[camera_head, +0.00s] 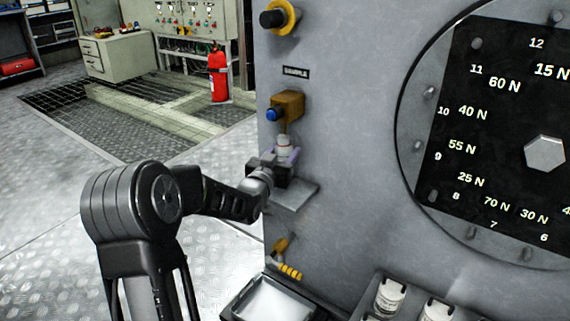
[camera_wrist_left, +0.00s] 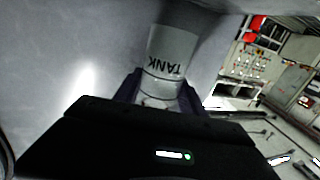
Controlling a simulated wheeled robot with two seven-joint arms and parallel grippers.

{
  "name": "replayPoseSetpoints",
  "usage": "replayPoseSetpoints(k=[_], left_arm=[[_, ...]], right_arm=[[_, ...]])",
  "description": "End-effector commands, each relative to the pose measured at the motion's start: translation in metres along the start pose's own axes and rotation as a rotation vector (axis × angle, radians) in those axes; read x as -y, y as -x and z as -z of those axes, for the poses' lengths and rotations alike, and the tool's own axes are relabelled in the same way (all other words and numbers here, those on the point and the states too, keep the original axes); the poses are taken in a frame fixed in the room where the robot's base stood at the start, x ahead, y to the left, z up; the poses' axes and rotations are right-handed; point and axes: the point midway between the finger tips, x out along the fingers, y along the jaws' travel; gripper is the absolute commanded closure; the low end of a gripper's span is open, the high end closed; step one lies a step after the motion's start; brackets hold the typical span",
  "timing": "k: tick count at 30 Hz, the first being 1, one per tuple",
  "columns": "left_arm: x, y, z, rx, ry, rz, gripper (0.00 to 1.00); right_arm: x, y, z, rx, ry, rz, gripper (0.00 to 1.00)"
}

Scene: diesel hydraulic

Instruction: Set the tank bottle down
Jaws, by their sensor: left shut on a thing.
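The tank bottle (camera_head: 284,147) is a small white bottle beneath the brass sample tap (camera_head: 288,106) with the blue knob. In the left wrist view the bottle (camera_wrist_left: 171,52) shows the word TANK, upside down in that picture. My left gripper (camera_head: 283,158) is shut on the bottle, with a finger on each side of it. A small grey shelf (camera_head: 292,195) juts from the panel just below the gripper. Whether the bottle's base touches the shelf is hidden by the gripper. My right gripper is not in view.
A tray (camera_head: 268,301) sits low in front of the panel, below a small brass fitting (camera_head: 287,268). White-capped bottles (camera_head: 389,297) stand in a rack at the bottom. A large round dial plate (camera_head: 500,130) fills the right. A red extinguisher (camera_head: 218,75) stands far behind.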

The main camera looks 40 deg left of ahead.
Motion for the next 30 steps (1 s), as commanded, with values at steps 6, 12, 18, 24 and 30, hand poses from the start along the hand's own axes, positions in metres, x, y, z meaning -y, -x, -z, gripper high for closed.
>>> replayPoseSetpoints(k=[6,12,18,24,30], left_arm=[[0.000,0.000,0.001,-0.001,0.000,0.000,1.00],[0.000,-0.009,-0.017,0.003,0.000,0.001,1.00],[0.000,-0.009,-0.036,-0.001,0.000,0.001,1.00],[0.000,-0.009,-0.034,-0.001,0.000,0.000,1.00],[0.000,-0.009,-0.039,-0.001,0.000,0.000,1.00]], right_arm=[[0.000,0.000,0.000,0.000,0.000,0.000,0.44],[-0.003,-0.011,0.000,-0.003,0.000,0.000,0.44],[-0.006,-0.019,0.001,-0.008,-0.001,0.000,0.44],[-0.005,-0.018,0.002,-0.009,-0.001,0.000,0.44],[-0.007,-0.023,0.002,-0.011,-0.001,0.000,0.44]])
